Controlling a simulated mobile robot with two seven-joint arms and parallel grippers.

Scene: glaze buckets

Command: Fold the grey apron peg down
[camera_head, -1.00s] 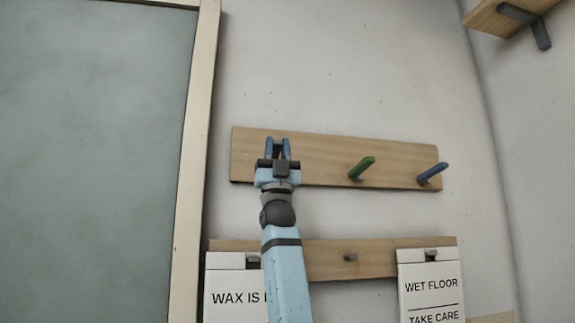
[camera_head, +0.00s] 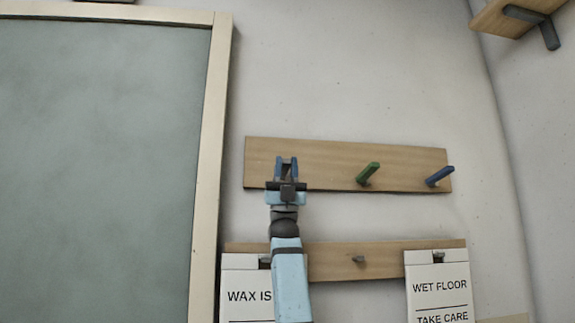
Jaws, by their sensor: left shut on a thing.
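My left gripper (camera_head: 287,161) is in front of the left part of the upper wooden peg board (camera_head: 325,158), its blue fingers pointing up along the board. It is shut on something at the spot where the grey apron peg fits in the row. The peg itself is hidden by the fingers and the dark gripper body, so its tilt cannot be told. A green peg (camera_head: 369,173) and a blue peg (camera_head: 440,176) stick out, tilted upward, farther right on the same board. My right gripper is not in view.
Below is a second wooden rail (camera_head: 385,266) with a small grey knob (camera_head: 358,259). A "WAX IS" sign (camera_head: 245,290) and a "WET FLOOR" sign (camera_head: 440,285) hang there. A framed grey-green board (camera_head: 100,150) fills the left. A bracketed shelf (camera_head: 500,15) is at upper right.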

